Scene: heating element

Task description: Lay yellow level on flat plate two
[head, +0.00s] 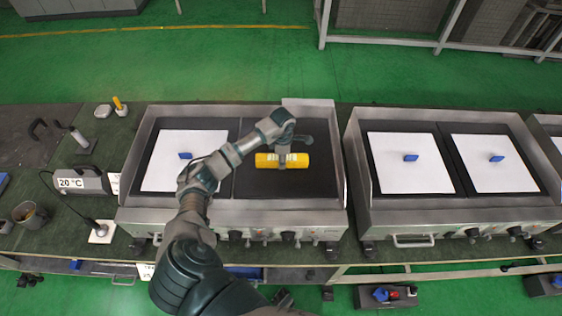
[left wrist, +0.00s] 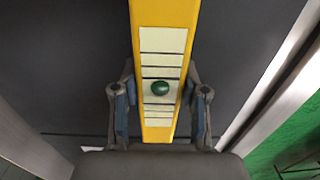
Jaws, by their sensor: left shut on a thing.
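The yellow level (head: 266,160) lies across the dark right-hand plate (head: 260,187) of the left griddle in the head view. I cannot tell whether it touches the plate or is just above it. My left gripper (head: 283,156) comes from above and is shut on the level near its middle. In the left wrist view the level (left wrist: 165,25) runs between the two fingers (left wrist: 158,100), with pale stripes and a round green vial. My right gripper is not seen in either view.
White sheets with blue blocks lie on the left plate (head: 160,172) and on the right griddle's plates (head: 391,180). Raised metal walls (head: 335,130) border the griddle. A 20 °C display (head: 75,183) and a cup stand at left.

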